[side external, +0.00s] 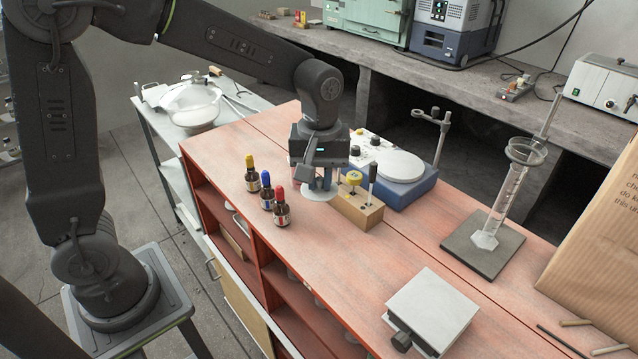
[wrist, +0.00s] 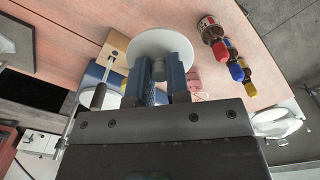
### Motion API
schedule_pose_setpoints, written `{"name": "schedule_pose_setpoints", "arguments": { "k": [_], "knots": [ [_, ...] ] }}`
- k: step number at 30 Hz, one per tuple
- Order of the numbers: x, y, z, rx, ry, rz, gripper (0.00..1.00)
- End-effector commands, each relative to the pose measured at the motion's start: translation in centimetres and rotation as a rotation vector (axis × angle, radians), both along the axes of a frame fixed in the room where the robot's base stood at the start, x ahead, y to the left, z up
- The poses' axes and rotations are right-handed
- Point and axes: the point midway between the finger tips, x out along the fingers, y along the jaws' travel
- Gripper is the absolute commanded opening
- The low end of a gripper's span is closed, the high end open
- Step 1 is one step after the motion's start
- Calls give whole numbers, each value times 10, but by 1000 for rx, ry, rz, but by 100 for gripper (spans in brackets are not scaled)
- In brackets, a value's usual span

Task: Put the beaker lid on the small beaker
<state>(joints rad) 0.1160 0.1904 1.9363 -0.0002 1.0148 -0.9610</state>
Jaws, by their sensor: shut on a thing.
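The beaker lid (side external: 318,195) is a pale round disc; in the wrist view its white face (wrist: 158,40) shows just beyond the fingertips. My gripper (side external: 322,183) is shut on its small grey knob (wrist: 159,68), and the lid hangs above the red bench near the wooden block. A pink thing (wrist: 194,80), perhaps the small beaker with pink contents, shows beside the right finger in the wrist view. In the side view only a pink sliver (side external: 295,174) shows left of my gripper, the rest hidden behind it. The lid appears apart from it.
Three dropper bottles (side external: 267,192) stand left of my gripper. A wooden block (side external: 360,213) holding tools is close on the right, with a blue-based stirrer (side external: 412,190) behind. A measuring cylinder (side external: 507,196) and a grey-topped platform (side external: 432,306) stand farther right, with clear bench between.

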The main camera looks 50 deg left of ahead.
Motion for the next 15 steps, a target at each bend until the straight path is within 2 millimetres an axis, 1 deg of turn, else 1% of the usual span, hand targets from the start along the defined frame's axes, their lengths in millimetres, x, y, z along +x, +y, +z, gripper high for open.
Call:
{"name": "schedule_pose_setpoints", "arguments": {
  "k": [1, 3, 7, 9, 12, 15],
  "knots": [
    [11, 14, -1, 1, 1, 45, 0],
    [26, 35, -1, 0, 0, 115, 0],
    [52, 81, -3, 0, 1, 250, 0],
    [62, 104, -4, 1, 1, 314, 0],
    [72, 132, -6, 1, 1, 387, 0],
    [77, 151, -7, 1, 1, 436, 0]
  ]
}}
